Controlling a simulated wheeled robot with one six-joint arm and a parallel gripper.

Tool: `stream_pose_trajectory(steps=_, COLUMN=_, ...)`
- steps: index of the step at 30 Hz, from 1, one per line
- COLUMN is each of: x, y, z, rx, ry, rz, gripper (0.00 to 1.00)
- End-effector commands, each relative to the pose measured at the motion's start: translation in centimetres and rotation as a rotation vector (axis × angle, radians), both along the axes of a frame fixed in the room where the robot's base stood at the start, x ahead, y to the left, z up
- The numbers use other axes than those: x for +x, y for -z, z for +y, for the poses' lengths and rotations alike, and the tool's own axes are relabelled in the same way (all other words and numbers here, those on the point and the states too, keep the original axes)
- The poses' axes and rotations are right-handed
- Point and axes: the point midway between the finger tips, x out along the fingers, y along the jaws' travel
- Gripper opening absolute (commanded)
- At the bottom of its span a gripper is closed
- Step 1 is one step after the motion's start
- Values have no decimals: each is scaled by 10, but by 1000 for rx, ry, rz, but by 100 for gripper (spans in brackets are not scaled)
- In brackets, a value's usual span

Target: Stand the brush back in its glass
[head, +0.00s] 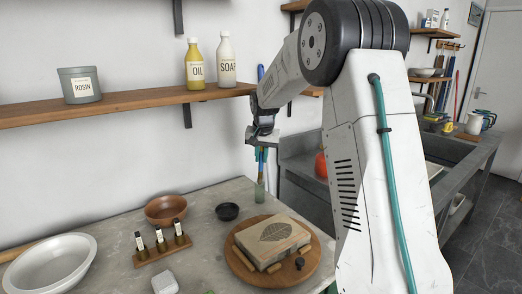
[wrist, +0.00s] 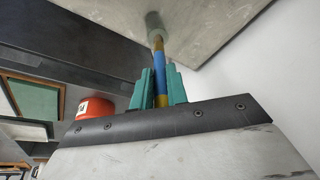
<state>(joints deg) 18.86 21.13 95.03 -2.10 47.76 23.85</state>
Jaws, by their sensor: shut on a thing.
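My gripper (head: 262,153) points down over the far right corner of the stone-topped table. In the wrist view its teal fingers (wrist: 159,72) are shut on the brush (wrist: 158,60), which has a blue and yellow handle. The brush also shows in the head view (head: 262,170), held roughly upright. The small greenish glass (head: 260,192) stands on the table directly below the gripper, and it shows in the wrist view (wrist: 154,24). The brush's lower end meets the glass in both views. I cannot tell how deep it is inside.
A round wooden board (head: 240,270) with a leaf-carved stone (head: 272,240) lies in front of the glass. A black dish (head: 227,211) and a brown bowl (head: 165,209) stand to the left. An orange container (head: 320,165) is on the right, beyond the table.

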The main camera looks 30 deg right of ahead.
Motion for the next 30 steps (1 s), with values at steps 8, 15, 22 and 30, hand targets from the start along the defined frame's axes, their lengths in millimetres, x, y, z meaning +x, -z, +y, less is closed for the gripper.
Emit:
stream_pose_trajectory(steps=8, x=0, y=23, z=0, rx=0, ry=0, rz=1, gripper=0)
stream_pose_trajectory(steps=15, x=0, y=37, z=0, rx=1, ry=0, rz=1, gripper=0)
stream_pose_trajectory(steps=22, x=0, y=43, z=0, rx=0, ry=0, rz=0, gripper=0)
stream_pose_trajectory(steps=30, x=0, y=43, z=0, rx=0, ry=0, rz=0, gripper=18)
